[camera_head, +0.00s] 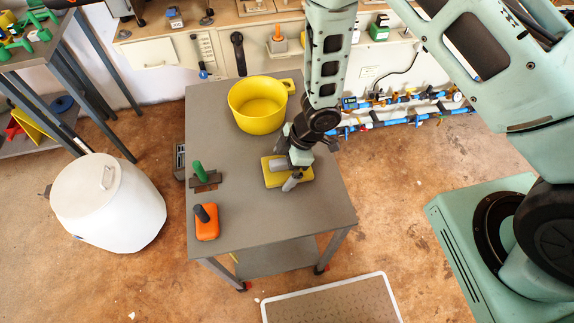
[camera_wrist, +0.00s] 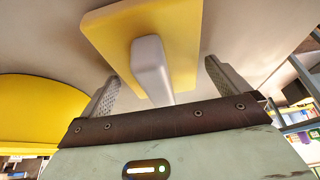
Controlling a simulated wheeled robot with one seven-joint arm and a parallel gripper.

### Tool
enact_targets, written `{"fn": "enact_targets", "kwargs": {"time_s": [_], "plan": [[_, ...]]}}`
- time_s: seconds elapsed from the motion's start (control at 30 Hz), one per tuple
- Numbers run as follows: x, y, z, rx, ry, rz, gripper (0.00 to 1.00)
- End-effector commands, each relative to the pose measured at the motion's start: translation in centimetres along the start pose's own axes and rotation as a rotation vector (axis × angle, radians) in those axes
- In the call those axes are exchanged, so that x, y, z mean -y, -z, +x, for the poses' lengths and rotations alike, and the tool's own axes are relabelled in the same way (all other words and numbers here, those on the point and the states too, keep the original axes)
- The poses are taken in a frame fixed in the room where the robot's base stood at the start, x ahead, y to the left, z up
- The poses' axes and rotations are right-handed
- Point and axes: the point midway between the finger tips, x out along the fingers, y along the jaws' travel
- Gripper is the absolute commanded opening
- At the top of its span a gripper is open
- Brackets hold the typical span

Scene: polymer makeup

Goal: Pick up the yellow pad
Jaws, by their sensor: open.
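The yellow pad (camera_head: 273,180) lies on the grey table, right of its middle, partly hidden under my gripper (camera_head: 291,168). In the wrist view the yellow pad (camera_wrist: 185,45) is a flat slab with a light grey upright handle (camera_wrist: 150,70) on it. My gripper (camera_wrist: 162,82) is open, with one finger on each side of the handle. Gaps show between the handle and both fingers, and nothing is held.
A yellow pot (camera_head: 258,105) stands behind the pad on the table (camera_head: 240,215). A green-handled tool (camera_head: 199,174) and an orange block with a black handle (camera_head: 206,223) are on the left. A white barrel (camera_head: 110,205) stands on the floor. The table's front is clear.

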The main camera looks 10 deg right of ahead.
Motion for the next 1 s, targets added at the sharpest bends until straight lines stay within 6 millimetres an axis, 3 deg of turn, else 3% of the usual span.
{"fn": "enact_targets", "kwargs": {"time_s": [0.67,0.83,1.0], "plan": [[-0.01,-0.18,0.44,-0.001,0.000,0.001,1.00],[0.00,-0.16,0.40,-0.001,0.000,0.001,0.58],[-0.01,-0.16,0.39,0.000,0.000,0.001,0.58]]}}
